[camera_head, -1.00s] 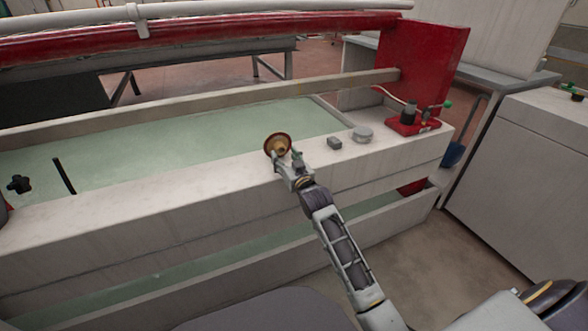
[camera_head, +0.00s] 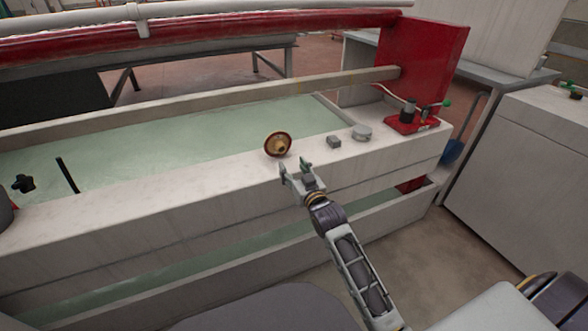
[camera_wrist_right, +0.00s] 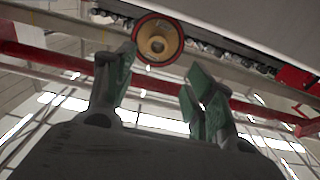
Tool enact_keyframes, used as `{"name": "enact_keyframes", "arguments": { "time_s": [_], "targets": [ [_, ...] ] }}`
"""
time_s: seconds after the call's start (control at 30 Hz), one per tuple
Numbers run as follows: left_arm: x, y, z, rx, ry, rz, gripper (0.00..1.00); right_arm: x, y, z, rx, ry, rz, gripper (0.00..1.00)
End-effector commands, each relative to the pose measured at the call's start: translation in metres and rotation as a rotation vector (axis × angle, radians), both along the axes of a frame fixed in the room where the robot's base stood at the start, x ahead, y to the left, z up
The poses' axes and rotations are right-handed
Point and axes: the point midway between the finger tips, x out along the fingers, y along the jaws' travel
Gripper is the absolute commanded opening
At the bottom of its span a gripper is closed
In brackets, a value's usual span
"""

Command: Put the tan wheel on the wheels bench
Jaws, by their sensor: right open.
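The tan wheel (camera_head: 278,144), with a dark red-brown rim and a tan hub, is tilted at the ledge of the white trough, near its inner edge. In the right wrist view the wheel (camera_wrist_right: 158,40) shows beyond the fingertips, face on. My right gripper (camera_head: 297,171) is open and empty, in front of the wheel and a little below it, with a gap between them. Its two green-padded fingers (camera_wrist_right: 160,75) stand apart in the right wrist view. My left gripper is not in view. I cannot tell which surface is the wheels bench.
A small grey block (camera_head: 334,141) and a round grey disc (camera_head: 362,132) stand on the ledge right of the wheel. A red fixture with a lever (camera_head: 412,122) is at the ledge's right end. A trough of greenish water (camera_head: 190,140) lies behind the ledge.

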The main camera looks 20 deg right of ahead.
Motion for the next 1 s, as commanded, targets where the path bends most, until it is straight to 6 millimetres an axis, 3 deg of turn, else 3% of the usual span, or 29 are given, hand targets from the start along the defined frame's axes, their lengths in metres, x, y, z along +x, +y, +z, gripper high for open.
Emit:
{"name": "enact_keyframes", "arguments": {
  "time_s": [0.77, 0.87, 1.0],
  "targets": [
    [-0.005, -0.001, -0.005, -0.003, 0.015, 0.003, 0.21, -0.002, 0.0, -0.001, 0.0, 0.002, 0.001, 0.54],
    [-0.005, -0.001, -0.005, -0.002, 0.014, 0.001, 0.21, -0.005, 0.002, -0.007, 0.001, 0.02, 0.003, 0.54],
    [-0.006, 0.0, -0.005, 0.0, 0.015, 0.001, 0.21, -0.017, 0.008, -0.029, 0.002, 0.09, 0.014, 0.54]
  ]
}}
